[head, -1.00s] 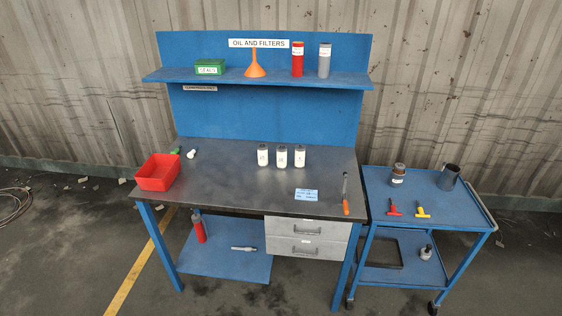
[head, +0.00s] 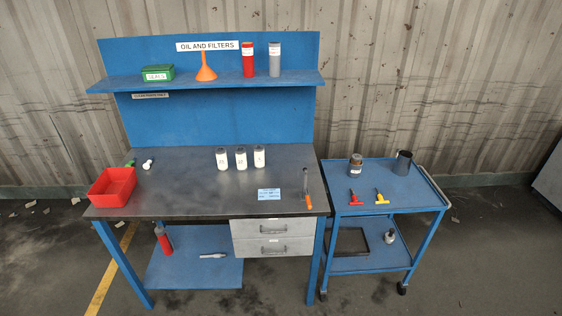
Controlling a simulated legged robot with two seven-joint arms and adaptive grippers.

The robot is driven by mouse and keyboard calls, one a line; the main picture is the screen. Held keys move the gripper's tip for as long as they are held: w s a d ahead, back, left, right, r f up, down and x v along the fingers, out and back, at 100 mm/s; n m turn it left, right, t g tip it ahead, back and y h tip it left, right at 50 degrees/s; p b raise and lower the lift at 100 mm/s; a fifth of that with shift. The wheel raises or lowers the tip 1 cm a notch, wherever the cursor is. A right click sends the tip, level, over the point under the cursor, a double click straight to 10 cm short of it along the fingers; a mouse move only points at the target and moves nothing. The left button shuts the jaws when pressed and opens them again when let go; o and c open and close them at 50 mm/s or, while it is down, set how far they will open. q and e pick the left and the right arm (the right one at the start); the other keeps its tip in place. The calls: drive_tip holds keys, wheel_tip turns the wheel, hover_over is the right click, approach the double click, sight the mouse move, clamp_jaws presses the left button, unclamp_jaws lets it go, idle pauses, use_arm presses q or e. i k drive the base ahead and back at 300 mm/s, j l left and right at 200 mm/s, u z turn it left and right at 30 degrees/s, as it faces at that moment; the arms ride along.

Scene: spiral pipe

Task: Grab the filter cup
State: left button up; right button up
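Neither of my grippers is in view. No object is labelled as the filter cup, so I cannot tell for certain which it is. A dark, open-topped cup (head: 402,163) stands upright at the back right of the blue cart's top. A brown jar with a pale label (head: 355,166) stands to its left. A small grey, cup-like part with a narrow top (head: 390,237) sits on the cart's lower shelf. Three white canisters (head: 241,158) stand in a row on the workbench (head: 190,185).
The blue cart (head: 375,190) stands right of the bench; a red and a yellow T-handled tool (head: 381,197) lie on its top. A red bin (head: 112,188) is at the bench's left.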

sight(354, 171)
drive_tip(key=i+l+z, duration=0.4)
drive_tip(key=i+l, duration=0.3)
drive_tip(key=i, duration=0.1)
